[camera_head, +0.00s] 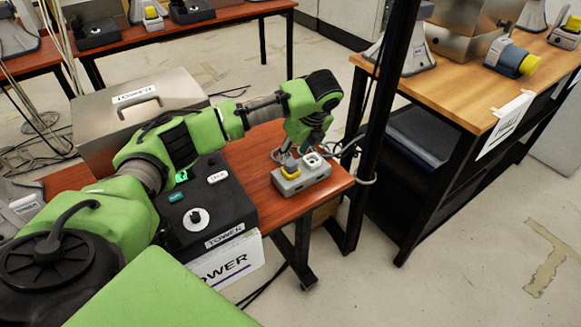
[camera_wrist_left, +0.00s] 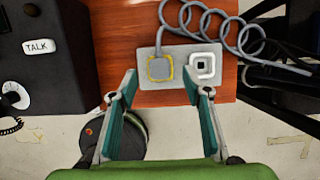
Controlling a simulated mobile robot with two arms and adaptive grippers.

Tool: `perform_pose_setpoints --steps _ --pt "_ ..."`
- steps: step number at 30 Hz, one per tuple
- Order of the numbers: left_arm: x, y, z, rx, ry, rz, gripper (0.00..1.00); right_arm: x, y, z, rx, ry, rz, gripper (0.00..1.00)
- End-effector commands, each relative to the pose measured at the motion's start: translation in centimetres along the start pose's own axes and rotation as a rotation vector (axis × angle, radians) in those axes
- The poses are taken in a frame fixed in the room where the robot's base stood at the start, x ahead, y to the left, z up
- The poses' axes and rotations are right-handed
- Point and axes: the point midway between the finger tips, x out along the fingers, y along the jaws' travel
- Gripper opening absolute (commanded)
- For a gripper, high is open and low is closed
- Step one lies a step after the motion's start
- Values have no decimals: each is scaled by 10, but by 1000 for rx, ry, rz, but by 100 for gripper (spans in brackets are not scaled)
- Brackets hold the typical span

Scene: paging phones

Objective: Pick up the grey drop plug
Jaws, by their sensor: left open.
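The grey drop plug (camera_head: 291,164) sits in a yellow-edged socket on a small grey plate (camera_head: 317,179) at the right end of the red-brown table. In the left wrist view the plug (camera_wrist_left: 160,69) is a grey square with a yellow outline and a coiled grey cord leading off its top. My left gripper (camera_head: 300,146) points down just above it, with the arm reaching in from the left. In the left wrist view the open gripper (camera_wrist_left: 161,81) has its two fingertips to the left and right of the plug, with nothing held. Contact cannot be told. My right gripper is out of view.
Beside the plug is a white-framed square socket (camera_wrist_left: 203,66). A black TOWER console (camera_head: 208,205) and a metal case (camera_head: 140,112) stand left on the table. A black post (camera_head: 382,110) rises close at right. A wooden bench (camera_head: 450,85) stands beyond it.

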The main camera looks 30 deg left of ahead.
Motion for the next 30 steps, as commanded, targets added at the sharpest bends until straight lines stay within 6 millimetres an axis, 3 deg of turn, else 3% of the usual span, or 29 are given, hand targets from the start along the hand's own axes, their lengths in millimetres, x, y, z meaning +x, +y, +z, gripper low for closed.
perform_pose_setpoints --steps 12,20,25,30 --pt "49 2 -9 0 0 1 44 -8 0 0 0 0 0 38" --pt "53 1 -9 1 0 -1 44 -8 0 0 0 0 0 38" --pt "53 1 -9 0 0 -1 6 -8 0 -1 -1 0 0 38" --pt "53 1 -9 0 -1 -1 3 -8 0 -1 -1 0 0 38"
